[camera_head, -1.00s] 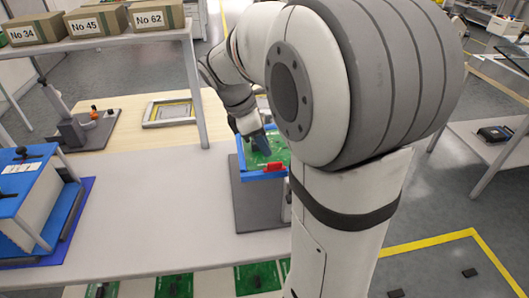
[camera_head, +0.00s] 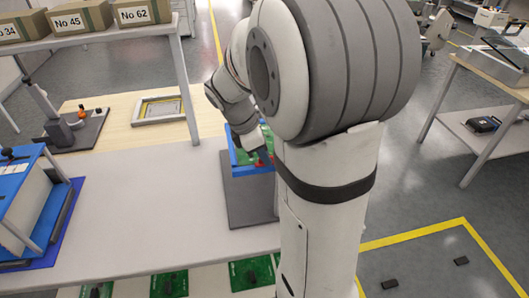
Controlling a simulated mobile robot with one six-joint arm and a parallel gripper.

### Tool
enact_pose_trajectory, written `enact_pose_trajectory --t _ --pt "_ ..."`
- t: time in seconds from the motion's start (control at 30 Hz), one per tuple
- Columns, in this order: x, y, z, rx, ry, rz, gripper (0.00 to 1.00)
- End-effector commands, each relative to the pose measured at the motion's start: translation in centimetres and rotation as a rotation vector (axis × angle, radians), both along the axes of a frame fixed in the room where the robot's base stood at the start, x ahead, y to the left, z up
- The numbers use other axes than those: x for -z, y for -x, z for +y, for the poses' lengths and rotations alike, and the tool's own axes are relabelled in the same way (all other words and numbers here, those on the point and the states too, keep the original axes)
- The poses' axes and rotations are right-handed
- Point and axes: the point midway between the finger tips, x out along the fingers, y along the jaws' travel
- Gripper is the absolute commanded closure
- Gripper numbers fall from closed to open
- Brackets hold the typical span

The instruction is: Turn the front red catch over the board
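The blue fixture (camera_head: 246,172) stands on a dark grey plate (camera_head: 248,204) and holds a green board (camera_head: 243,157). The front red catch (camera_head: 259,164) is on the fixture's front rim and is mostly hidden behind my gripper. My gripper (camera_head: 264,156) points down at the front right of the fixture, right at the catch. I cannot tell whether it touches the catch or whether its fingers are open. My arm hides the right side of the fixture.
The white tabletop (camera_head: 140,205) left of the fixture is clear. A blue-and-white device (camera_head: 25,205) stands at the left. A shelf (camera_head: 100,36) with labelled boxes is at the back left. Several green boards (camera_head: 168,284) lie on a lower level in front.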

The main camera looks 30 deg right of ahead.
Motion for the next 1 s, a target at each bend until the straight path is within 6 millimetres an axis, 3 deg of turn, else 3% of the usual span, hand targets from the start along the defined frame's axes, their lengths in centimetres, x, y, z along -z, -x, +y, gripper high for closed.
enact_pose_trajectory --t 0.17,0.57,1.0 --pt "-0.01 0.00 0.03 0.000 0.000 0.000 1.00" --pt "-0.06 -0.01 0.03 0.017 0.001 0.002 1.00" --pt "-0.25 -0.20 0.03 0.288 -0.001 0.004 1.00"
